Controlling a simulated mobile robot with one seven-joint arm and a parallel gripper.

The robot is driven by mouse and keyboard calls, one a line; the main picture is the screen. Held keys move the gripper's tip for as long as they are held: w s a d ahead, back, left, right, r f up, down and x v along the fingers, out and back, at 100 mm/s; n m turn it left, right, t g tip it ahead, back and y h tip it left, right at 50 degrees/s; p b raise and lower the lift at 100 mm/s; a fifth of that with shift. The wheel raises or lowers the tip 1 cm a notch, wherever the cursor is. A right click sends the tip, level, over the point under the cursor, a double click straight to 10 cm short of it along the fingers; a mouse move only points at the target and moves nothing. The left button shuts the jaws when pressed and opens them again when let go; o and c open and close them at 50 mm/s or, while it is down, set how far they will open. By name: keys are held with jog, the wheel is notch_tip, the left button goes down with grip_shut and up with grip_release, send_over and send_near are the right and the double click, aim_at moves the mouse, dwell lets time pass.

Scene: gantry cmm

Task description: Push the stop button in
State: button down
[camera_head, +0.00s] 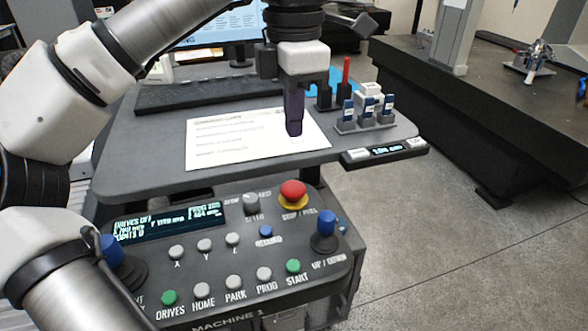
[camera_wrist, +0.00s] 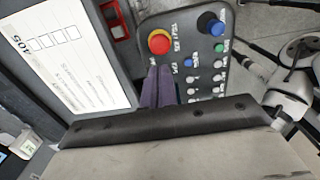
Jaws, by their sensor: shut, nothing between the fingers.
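The stop button (camera_head: 292,191) is a red mushroom cap on a yellow ring, at the upper right of the sloped control panel (camera_head: 190,262). In the wrist view the red stop button (camera_wrist: 160,42) shows just beyond the fingertips. My gripper (camera_head: 294,134) points down above the paper on the desk, behind and above the button in the head view. Its purple fingers are shut with nothing between them; they also show in the wrist view (camera_wrist: 158,70). The fingers appear apart from the button. I cannot tell how far the cap is pressed.
The panel also has a blue-topped joystick (camera_head: 326,228), a green START button (camera_head: 293,266) and several white buttons. The desk (camera_head: 150,170) holds a paper sheet (camera_head: 250,140), a keyboard (camera_head: 195,93) and a small rack of blue-labelled pieces (camera_head: 364,122). Open floor lies to the right.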

aim_at(294, 186)
notch_tip(294, 186, down, 10)
jog(key=shift+r+p, duration=0.2)
jog(key=shift+p, duration=0.65)
